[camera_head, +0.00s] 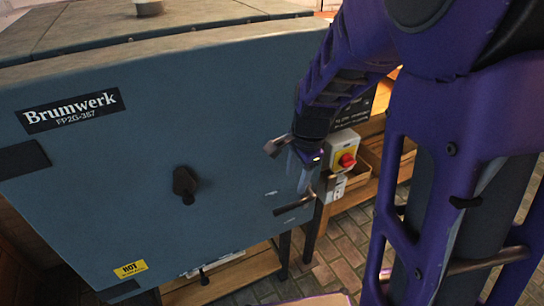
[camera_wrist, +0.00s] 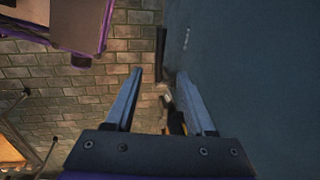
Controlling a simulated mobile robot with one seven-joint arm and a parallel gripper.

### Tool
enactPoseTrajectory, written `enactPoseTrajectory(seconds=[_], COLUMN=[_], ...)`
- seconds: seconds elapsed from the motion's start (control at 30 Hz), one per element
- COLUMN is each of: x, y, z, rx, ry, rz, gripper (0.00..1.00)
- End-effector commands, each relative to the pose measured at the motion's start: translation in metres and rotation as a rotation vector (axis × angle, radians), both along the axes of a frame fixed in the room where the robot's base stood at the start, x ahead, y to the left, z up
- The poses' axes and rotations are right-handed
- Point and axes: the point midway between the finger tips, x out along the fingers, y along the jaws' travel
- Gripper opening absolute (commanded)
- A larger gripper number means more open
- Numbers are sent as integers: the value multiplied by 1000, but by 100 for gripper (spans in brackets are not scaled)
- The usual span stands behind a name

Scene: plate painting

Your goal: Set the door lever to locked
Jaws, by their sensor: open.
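The door lever (camera_head: 295,204) is a dark bar at the right edge of the blue-grey kiln door (camera_head: 110,190), tilted slightly, its right end higher. In the wrist view, a dark upright bar (camera_wrist: 161,50), which looks like the lever, stands beside the door face (camera_wrist: 260,70), beyond and roughly between the fingertips. My gripper (camera_head: 288,166) is open and empty, just above the lever and close to the door edge. Both fingers show in the wrist view (camera_wrist: 159,76). Small door markings (camera_head: 271,193) near the lever are too small to read.
A dark knob (camera_head: 185,184) sticks out mid-door. Brick floor (camera_head: 335,255) lies below right. A yellow HOT label (camera_head: 130,269) is low on the door.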

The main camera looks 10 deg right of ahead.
Motion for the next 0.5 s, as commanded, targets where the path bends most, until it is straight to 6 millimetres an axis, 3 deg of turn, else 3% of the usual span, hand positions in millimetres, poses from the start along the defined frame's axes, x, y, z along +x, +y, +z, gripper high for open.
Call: enactPoseTrajectory(seconds=[0.03, 0.2, 0.5], x=[1, 8, 19], y=[0, 2, 5], z=[-15, -53, -107], rx=[-1, -2, -2], ry=[5, 6, 3], rz=[-2, -1, -1], gripper=[55, 55, 55])
